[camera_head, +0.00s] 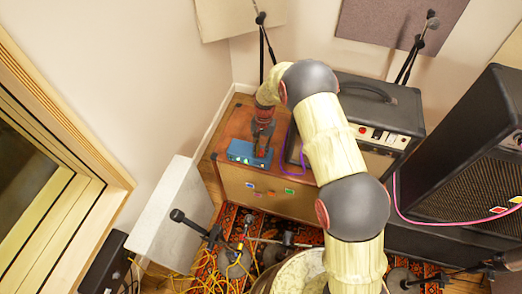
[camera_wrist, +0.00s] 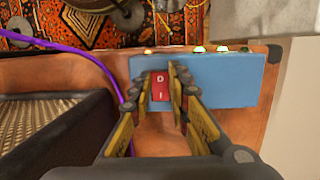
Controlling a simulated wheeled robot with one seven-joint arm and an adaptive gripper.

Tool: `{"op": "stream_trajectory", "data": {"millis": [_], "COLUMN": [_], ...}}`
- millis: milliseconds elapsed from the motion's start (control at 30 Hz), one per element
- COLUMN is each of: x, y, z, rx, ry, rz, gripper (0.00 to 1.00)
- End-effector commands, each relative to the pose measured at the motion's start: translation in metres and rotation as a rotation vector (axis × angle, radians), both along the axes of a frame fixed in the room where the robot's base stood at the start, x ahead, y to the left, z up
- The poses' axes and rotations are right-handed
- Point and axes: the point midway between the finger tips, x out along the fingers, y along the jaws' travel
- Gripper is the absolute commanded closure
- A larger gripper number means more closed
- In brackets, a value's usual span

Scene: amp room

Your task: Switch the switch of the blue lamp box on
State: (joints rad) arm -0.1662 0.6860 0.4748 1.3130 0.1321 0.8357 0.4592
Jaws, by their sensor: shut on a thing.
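The blue lamp box (camera_head: 240,150) sits on top of a brown wooden cabinet; in the wrist view the blue box (camera_wrist: 228,82) lies just beyond my fingers. A red rocker switch (camera_wrist: 160,86) marked O and I is on its face. Small lamps (camera_wrist: 198,49) show along the box's far edge, some of them green. My gripper (camera_wrist: 162,76) has its two fingers shut on the red switch, one on each side. In the head view my gripper (camera_head: 262,150) reaches down to the box's right part.
The brown cabinet (camera_head: 265,192) stands in the corner. A purple cable (camera_wrist: 85,52) and a dark amp with a woven grille (camera_wrist: 45,128) lie left of the box in the wrist view. A black amp (camera_head: 375,105) stands right of my arm. Microphone stands and yellow cables (camera_head: 205,262) crowd the floor.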

Motion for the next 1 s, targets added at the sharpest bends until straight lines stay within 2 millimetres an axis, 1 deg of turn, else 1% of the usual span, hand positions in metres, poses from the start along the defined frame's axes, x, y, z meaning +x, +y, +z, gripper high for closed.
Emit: {"op": "stream_trajectory", "data": {"millis": [200, 500, 533, 833, 1000], "x": [0.0025, 0.0023, 0.0023, 0.0022, 0.0021], "y": [-0.0011, -0.0006, -0.0006, -0.0007, -0.0008], "z": [0.0004, 0.0008, 0.0008, 0.0007, 0.0007], "rx": [0.028, 0.029, 0.029, 0.029, 0.029], "ry": [0.059, 0.062, 0.062, 0.062, 0.062], "rz": [0.0, 0.0, 0.0, 0.0, 0.0], "gripper": [1.0, 1.0, 0.81, 0.64, 0.64]}}
